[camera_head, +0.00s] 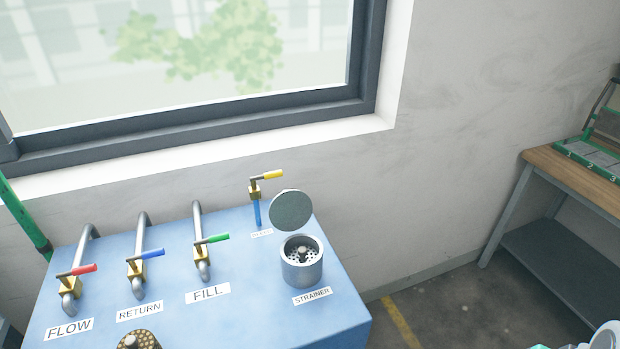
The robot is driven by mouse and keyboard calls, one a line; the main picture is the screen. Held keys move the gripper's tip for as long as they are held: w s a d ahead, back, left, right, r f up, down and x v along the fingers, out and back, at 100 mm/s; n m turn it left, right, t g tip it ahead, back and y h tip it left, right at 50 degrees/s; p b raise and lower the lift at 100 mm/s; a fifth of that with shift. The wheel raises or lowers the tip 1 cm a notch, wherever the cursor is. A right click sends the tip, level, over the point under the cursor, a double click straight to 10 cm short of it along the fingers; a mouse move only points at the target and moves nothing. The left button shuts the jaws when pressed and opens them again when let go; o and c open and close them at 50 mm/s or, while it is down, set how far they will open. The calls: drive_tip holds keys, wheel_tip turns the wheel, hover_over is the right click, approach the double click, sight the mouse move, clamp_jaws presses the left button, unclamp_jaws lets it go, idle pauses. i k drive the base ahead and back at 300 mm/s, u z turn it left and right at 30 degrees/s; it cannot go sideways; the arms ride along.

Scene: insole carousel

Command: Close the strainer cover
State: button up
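The strainer (301,272) is a short metal cylinder on the right part of a blue cabinet top, with a "STRAINER" label (312,296) in front of it. Its round grey cover (291,210) stands raised at the cylinder's back edge. The cylinder's mouth is uncovered and shows a perforated insert with a small knob. My gripper's fingers do not show. A small white and teal part, perhaps of my arm, shows at the bottom right corner, apart from the strainer.
Pipes with red (84,269), blue (152,253) and green (217,238) handles stand left of the strainer. A yellow-handled valve (266,177) stands just behind left of the cover. A window is behind. A wooden-topped bench (570,168) stands right, with open floor between.

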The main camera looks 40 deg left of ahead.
sight(289, 211)
drive_tip(key=i, duration=3.45)
drive_tip(key=u, duration=5.95)
drive_tip(key=i, duration=0.5)
